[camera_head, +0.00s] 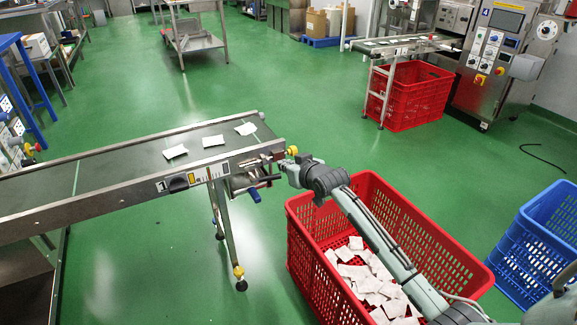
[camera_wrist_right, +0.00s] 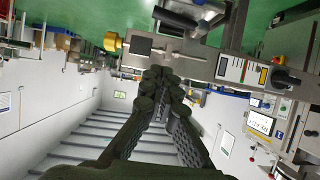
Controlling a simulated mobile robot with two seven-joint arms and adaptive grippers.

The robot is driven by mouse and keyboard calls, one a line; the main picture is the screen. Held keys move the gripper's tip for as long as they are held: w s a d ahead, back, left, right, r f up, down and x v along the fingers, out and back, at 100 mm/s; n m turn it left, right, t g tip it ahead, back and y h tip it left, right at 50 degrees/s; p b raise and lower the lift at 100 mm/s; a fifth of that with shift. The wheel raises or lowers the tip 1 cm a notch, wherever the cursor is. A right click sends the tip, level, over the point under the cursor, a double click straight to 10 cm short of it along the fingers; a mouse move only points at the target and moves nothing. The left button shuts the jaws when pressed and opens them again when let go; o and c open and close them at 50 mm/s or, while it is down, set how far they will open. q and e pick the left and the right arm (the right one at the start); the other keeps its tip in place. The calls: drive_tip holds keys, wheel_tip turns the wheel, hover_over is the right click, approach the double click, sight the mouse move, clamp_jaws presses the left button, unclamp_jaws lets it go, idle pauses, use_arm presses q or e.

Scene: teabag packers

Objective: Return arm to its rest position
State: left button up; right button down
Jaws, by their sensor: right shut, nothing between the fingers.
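My right arm (camera_head: 375,238) reaches in from the lower right, over the red crate, toward the end of the near conveyor (camera_head: 110,172). My right gripper (camera_head: 284,167) is beside the conveyor's end, partly lost among its dark fittings. In the right wrist view its two dark fingers (camera_wrist_right: 160,76) are closed together at the tips, with nothing between them. The conveyor's end, with a yellow knob (camera_wrist_right: 112,42), shows just beyond the fingertips. My left gripper is not in view.
Three white packets (camera_head: 213,141) lie apart on the near belt. Under my right arm, a red crate (camera_head: 430,232) holds many white packets. A blue crate (camera_head: 535,250) stands at the right. Another red crate (camera_head: 412,98) is beneath the far conveyor. Green floor (camera_head: 300,80) between is open.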

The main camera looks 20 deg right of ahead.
drive_tip(key=s+a+f+g, duration=0.1)
drive_tip(key=s+f+g, duration=0.4)
drive_tip(key=s+f, duration=1.5)
drive_tip(key=s+f+g, duration=0.3)
drive_tip(key=s+f, duration=0.4)
drive_tip(key=s, duration=0.4)
drive_tip(key=s+a+f+n+g+h, duration=0.1)
drive_tip(key=s+f+g, duration=0.1)
drive_tip(key=s+f, duration=0.5)
drive_tip(key=s, duration=0.4)
drive_tip(key=shift+s+a+f+n+g+h, duration=0.2)
drive_tip(key=shift+s+f+n+g+h, duration=0.1)
drive_tip(key=shift+s+f+g, duration=0.1)
drive_tip(key=shift+w+r, duration=0.1)
